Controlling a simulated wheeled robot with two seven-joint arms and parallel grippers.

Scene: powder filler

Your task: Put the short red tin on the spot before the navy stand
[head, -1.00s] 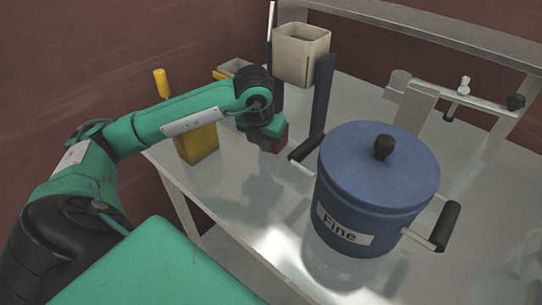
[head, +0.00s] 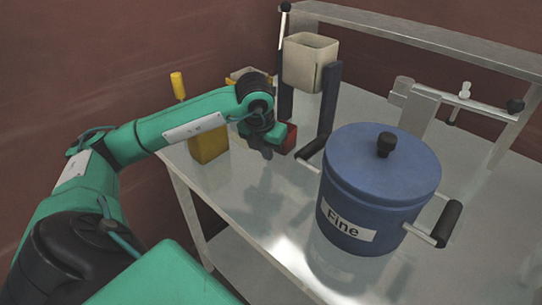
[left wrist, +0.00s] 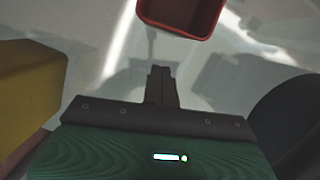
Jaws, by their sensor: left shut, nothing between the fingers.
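The short red tin (head: 290,139) stands on the table just in front of the navy stand (head: 328,98), between its posts as I see it. In the left wrist view the open-topped red tin (left wrist: 180,16) is at the top edge, partly cut off. My left gripper (head: 267,152) is just left of the tin and partly covers it in the head view. In the left wrist view its fingers (left wrist: 161,76) are together, empty, and apart from the tin. My right gripper is not in view.
A beige bin (head: 310,62) sits between the stand's posts. A yellow container (head: 208,144) stands left of my gripper. A big blue pot (head: 375,190) labelled "Fine" stands right, its handle (head: 311,148) near the tin. A grey metal fixture (head: 420,105) is behind the pot.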

